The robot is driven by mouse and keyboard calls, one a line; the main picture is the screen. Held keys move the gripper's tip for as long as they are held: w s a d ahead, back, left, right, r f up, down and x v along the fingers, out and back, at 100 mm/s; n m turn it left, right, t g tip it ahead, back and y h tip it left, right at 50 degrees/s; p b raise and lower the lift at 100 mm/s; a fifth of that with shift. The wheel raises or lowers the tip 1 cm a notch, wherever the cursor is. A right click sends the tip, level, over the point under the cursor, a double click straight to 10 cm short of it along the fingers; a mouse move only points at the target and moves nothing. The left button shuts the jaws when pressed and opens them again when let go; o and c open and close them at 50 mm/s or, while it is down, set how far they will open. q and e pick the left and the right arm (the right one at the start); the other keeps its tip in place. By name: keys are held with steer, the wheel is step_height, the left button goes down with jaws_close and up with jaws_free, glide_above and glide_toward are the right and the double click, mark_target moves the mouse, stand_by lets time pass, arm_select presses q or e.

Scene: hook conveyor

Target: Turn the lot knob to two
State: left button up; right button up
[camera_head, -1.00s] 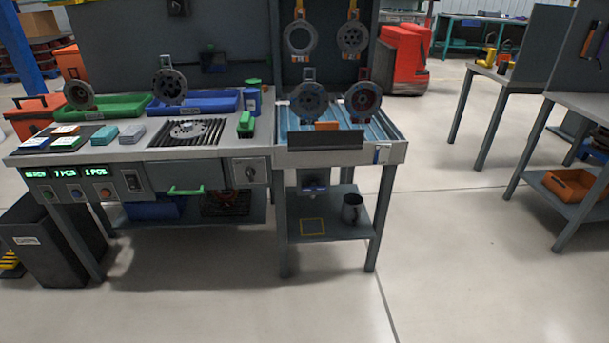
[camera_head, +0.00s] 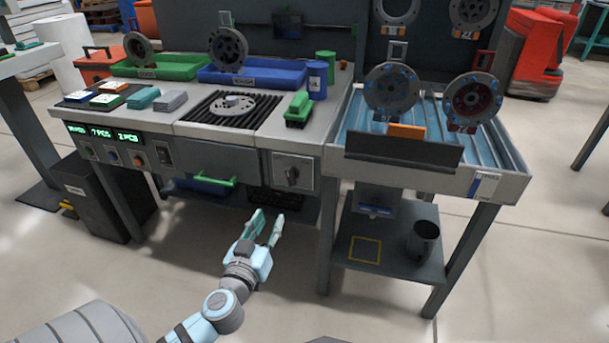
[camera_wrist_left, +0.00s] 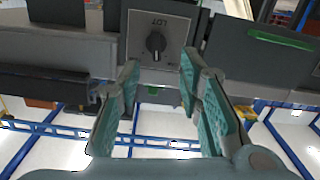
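The lot knob (camera_head: 292,174) is a dark rotary knob on a light square plate at the right end of the bench's front panel. In the left wrist view the knob (camera_wrist_left: 155,43) sits on a plate marked LOT, its grip roughly upright. My left gripper (camera_head: 266,226) is open and empty, below and left of the knob in the head view, and apart from it. In the wrist view its teal fingers (camera_wrist_left: 160,82) stand apart below the knob. The plate's position marks are too small to read. My right gripper is not in view.
The floor before the bench is clear.

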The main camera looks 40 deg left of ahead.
mark_target(289, 177)
arm_select(q)
steer(key=shift+t, duration=0.3)
steer(key=x, duration=0.4)
steer(key=r+x, duration=0.1)
steer(key=x, duration=0.4)
steer(key=r+x, duration=0.1)
steer(key=x, duration=0.4)
steer(key=shift+w, duration=0.15)
jaws_close()
